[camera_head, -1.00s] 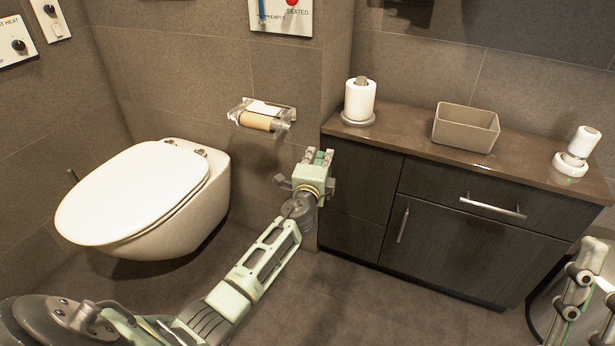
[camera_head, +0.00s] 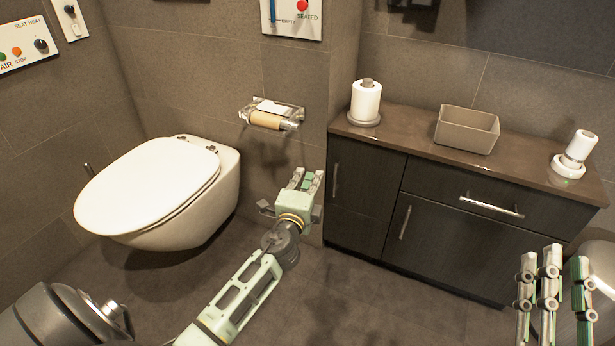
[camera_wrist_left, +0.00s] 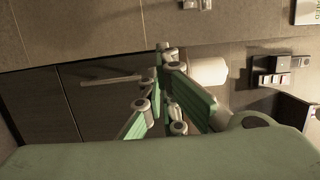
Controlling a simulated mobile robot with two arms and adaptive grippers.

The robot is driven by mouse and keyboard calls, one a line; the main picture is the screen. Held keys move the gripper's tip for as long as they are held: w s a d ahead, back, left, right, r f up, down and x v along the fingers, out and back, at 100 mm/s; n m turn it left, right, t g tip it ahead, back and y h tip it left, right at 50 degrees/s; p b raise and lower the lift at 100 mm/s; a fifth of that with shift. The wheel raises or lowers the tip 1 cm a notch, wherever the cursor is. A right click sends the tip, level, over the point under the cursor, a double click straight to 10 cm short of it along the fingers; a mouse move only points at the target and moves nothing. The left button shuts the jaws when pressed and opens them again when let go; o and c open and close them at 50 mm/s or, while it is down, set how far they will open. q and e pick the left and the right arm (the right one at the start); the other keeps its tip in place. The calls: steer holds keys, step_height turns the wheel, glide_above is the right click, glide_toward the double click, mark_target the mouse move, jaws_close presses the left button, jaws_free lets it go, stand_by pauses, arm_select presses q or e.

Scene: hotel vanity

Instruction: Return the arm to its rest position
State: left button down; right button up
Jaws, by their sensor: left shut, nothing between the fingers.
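My left arm reaches in from the lower left in the head view. Its pale green gripper (camera_head: 313,182) is in the air in front of the left end of the vanity cabinet (camera_head: 365,195), and its fingers are shut on nothing. In the left wrist view the same gripper (camera_wrist_left: 163,55) shows green-padded fingers meeting at the tips. My right gripper (camera_head: 562,265) stands upright at the lower right of the head view, with its fingers apart and nothing visible between them.
A toilet (camera_head: 150,190) with its lid down is at left. A roll holder (camera_head: 272,115) is on the wall. A paper roll (camera_head: 366,101), an open box (camera_head: 467,130) and a white dispenser (camera_head: 575,155) stand on the counter. Floor between toilet and cabinet is clear.

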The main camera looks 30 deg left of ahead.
arm_select(q)
steer(key=shift+s, duration=0.3)
